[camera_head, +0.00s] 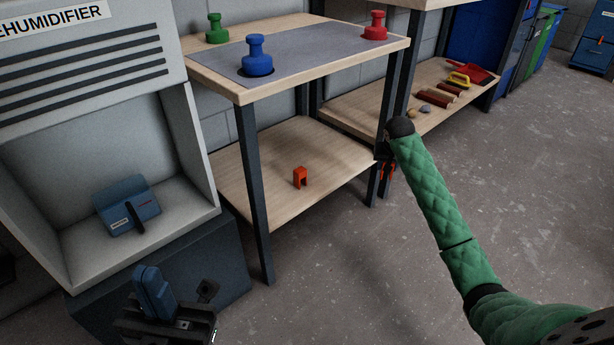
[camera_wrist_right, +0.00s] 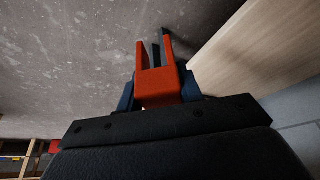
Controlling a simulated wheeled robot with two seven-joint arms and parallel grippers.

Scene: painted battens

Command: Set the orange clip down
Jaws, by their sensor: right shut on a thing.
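My right gripper (camera_wrist_right: 158,92) is shut on an orange-red clip (camera_wrist_right: 160,84), a block with two prongs pointing away from the gripper. In the head view the held clip (camera_head: 388,172) shows small below the end of my green-sleeved right arm, beside a dark leg of the workbench and above the floor. A second orange clip (camera_head: 300,178) stands upright on the bench's lower shelf (camera_head: 255,205). My left gripper (camera_head: 155,290) is at the lower left, its blue fingers together with nothing seen between them.
The bench top (camera_head: 205,72) bears green (camera_head: 217,30), blue (camera_head: 257,58) and red (camera_head: 375,27) knobbed pieces. A dehumidifier (camera_head: 85,60) with a blue block (camera_head: 127,205) in its bay stands at left. The lower shelf around the second clip is clear.

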